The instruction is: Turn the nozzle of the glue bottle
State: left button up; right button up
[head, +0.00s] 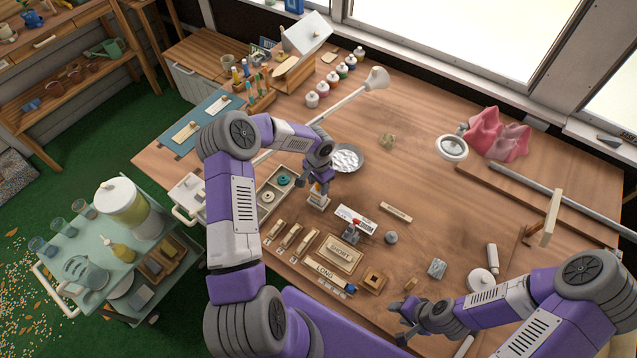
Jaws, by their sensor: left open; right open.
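A small pale bottle with an orange top (317,200), which looks like the glue bottle, stands upright on the wooden workbench (400,150). My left gripper (320,183) is open and points down right over the bottle's top. Its fingers partly hide the nozzle, and I cannot tell whether they touch it. My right gripper (402,322) is open and empty, near the front edge of the bench, well to the right of the bottle.
A bowl of white pieces (346,159) stands just behind the bottle. A divided tray (258,207) is on its left. A red-handled tool on a white card (355,222) and wooden signs (340,253) are in front. A lamp arm (345,103) crosses behind.

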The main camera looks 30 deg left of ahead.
pick_arm(q)
grip_shut()
jog(key=shift+m+b, duration=0.3)
jog(key=shift+m, duration=0.6)
pick_arm(e)
jog(key=shift+f, duration=0.3)
pick_arm(q)
jog(key=shift+m, duration=1.1)
pick_arm(e)
jog(key=shift+f, duration=0.25)
pick_arm(q)
jog(key=m+b, duration=0.1)
jog(key=m, duration=0.3)
pick_arm(e)
jog(key=shift+f, duration=0.2)
pick_arm(q)
jog(key=m, duration=0.4)
jog(key=shift+m, duration=2.5)
pick_arm(e)
jog(key=shift+r, duration=0.15)
